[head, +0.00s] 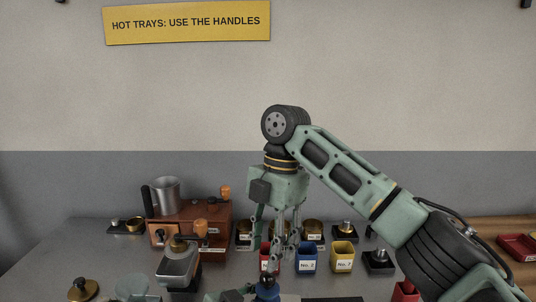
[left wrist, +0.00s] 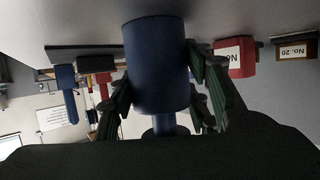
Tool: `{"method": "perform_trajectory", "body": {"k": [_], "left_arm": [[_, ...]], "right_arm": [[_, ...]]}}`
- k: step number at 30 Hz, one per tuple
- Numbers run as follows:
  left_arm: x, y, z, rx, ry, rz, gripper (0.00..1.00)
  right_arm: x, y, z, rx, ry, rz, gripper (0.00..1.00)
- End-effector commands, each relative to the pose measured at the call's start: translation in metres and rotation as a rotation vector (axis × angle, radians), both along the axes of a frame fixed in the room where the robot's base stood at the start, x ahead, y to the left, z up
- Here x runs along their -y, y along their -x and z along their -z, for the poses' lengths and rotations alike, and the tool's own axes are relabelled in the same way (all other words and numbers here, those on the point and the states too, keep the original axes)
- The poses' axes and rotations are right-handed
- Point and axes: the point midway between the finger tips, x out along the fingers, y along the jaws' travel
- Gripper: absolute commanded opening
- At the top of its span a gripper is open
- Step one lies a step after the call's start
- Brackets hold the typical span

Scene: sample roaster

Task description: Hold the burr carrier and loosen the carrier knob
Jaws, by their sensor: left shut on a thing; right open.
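The burr carrier (head: 267,291) is a blue body at the bottom edge of the head view, partly cut off. In the left wrist view, which is upside down, it is a large blue cylinder (left wrist: 157,62). A narrower stem with a wider blue end, seemingly the carrier knob (left wrist: 164,130), sits on its upper end. My left gripper (left wrist: 160,92) is shut on the cylinder, one finger on each side; part of it shows at the head view's bottom. My right gripper (head: 272,258) is open, pointing down just above the carrier. Whether it touches the knob I cannot tell.
Behind stand red, blue (head: 307,257) and yellow (head: 343,256) numbered cups. A red tray (head: 518,246) lies on wood at the far right.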

Motion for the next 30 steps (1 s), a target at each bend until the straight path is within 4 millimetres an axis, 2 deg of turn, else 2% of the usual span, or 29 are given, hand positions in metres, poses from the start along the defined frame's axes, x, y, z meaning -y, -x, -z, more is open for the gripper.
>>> {"method": "perform_trajectory", "body": {"k": [5,10,18,24,30], "left_arm": [[0.001,-0.001,-0.003,0.005,0.004,0.000,0.08],[0.001,-0.001,-0.003,0.005,0.004,0.000,0.08],[0.000,-0.001,-0.003,0.005,0.004,0.000,0.08],[0.000,-0.001,-0.003,0.005,0.004,-0.001,0.08],[0.000,-0.001,-0.003,0.005,0.004,-0.001,0.08]], "right_arm": [[0.007,-0.003,0.000,0.019,-0.020,0.163,0.44],[0.018,-0.004,-0.001,0.031,-0.068,0.464,0.44],[0.030,0.006,-0.002,-0.015,-0.155,0.893,0.44],[0.033,0.013,-0.003,-0.051,-0.188,1.050,0.44],[0.030,0.014,0.007,-0.060,-0.191,1.079,0.44]]}}
